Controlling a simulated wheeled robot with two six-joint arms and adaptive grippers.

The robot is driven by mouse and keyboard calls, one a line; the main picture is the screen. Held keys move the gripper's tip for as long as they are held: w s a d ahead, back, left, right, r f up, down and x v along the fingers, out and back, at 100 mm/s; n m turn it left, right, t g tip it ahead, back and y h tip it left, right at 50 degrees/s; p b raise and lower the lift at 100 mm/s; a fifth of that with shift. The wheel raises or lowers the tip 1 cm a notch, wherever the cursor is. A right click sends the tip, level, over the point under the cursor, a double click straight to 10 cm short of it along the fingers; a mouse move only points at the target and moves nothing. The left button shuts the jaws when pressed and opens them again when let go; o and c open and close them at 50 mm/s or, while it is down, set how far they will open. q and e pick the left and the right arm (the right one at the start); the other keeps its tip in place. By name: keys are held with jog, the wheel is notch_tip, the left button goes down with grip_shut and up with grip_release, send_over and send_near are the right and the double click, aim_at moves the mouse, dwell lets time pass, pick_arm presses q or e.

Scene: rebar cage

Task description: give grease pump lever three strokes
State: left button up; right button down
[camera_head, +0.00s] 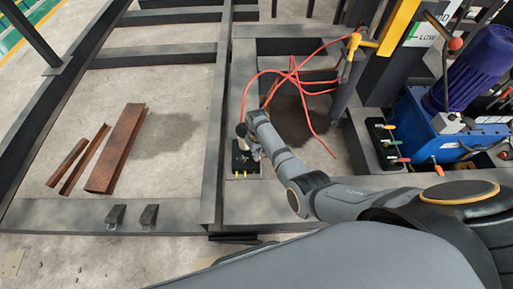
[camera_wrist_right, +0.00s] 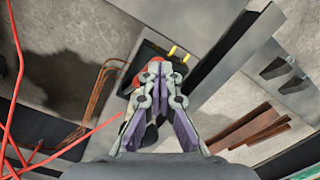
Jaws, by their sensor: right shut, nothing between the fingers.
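The grease pump (camera_head: 241,163) is a small dark box with yellow fittings on its front and a pale-topped cylinder, standing on the steel frame. In the right wrist view, its dark body (camera_wrist_right: 150,52) shows behind the fingertips. A red part (camera_wrist_right: 139,76), possibly the lever's end, is mostly hidden behind the fingers, so I cannot tell whether they touch it. My right gripper (camera_head: 256,154) is at the pump's right side, largely hidden by its own arm. In the right wrist view the gripper (camera_wrist_right: 158,68) is shut and empty. My left gripper is not in view.
Red hoses (camera_head: 296,75) loop above the frame behind the pump. A blue hydraulic unit (camera_head: 433,140) with coloured levers stands right. Rusty steel pieces (camera_head: 117,148) lie on the floor at left. Frame beams (camera_head: 215,120) border the pump; floor between beams is mostly clear.

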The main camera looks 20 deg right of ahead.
jog(key=shift+s+a+f, duration=0.1)
jog(key=shift+s+f, duration=0.3)
jog(key=shift+f, duration=0.1)
jog(key=shift+s, duration=0.1)
jog(key=shift+s+a+f, duration=0.1)
jog(key=shift+s+f, duration=0.25)
jog(key=shift+f, duration=0.2)
jog(key=shift+s+a+f, duration=0.15)
jog(key=shift+s+f, duration=0.2)
jog(key=shift+f, duration=0.2)
jog(key=shift+s+a+f, duration=0.1)
jog(key=shift+s+f, duration=0.25)
jog(key=shift+f, duration=0.25)
